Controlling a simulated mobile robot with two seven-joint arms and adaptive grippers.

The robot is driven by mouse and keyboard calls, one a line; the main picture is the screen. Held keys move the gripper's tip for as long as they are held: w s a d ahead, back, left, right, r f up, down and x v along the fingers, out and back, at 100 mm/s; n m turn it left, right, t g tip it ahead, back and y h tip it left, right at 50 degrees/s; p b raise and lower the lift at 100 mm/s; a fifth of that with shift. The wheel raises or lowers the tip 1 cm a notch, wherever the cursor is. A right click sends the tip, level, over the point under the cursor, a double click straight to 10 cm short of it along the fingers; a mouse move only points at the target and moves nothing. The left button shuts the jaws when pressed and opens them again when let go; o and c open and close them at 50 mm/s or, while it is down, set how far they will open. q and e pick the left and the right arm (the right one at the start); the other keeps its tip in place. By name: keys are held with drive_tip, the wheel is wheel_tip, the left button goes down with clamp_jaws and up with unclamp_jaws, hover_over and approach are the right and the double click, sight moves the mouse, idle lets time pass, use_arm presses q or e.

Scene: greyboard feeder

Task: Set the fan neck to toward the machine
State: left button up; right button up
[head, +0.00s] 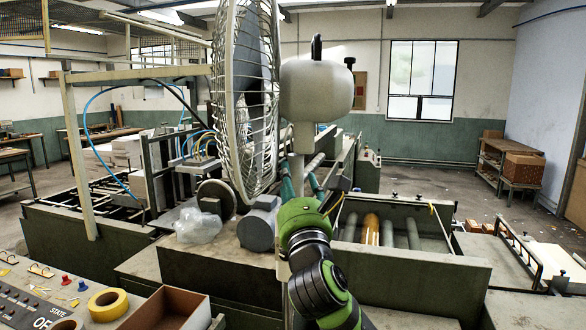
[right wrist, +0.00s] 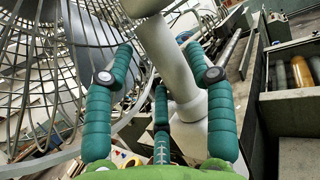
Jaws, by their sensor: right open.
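The fan has a round wire cage (head: 245,90), seen nearly edge-on and facing left, and a pale grey motor housing (head: 317,90) behind it on the right. Its grey neck (head: 303,138) drops from the housing; it also shows in the right wrist view (right wrist: 167,55). My right gripper (head: 303,180) is open just below the housing. In the right wrist view its teal fingers (right wrist: 160,75) spread to either side of the neck, with no clear contact. The cage is close beside the left finger in that view. My left gripper is not in view.
The green machine (head: 85,250) with its frame stands behind and left of the fan. Rollers (head: 388,232) lie in a bed at the right. A control panel (head: 50,295), yellow tape (head: 108,304) and an open box (head: 170,308) are at the front left.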

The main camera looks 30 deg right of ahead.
drive_tip(key=shift+p+x, duration=0.3)
drive_tip(key=shift+x, duration=0.8)
drive_tip(key=shift+c, duration=0.4)
drive_tip(key=c, duration=0.8)
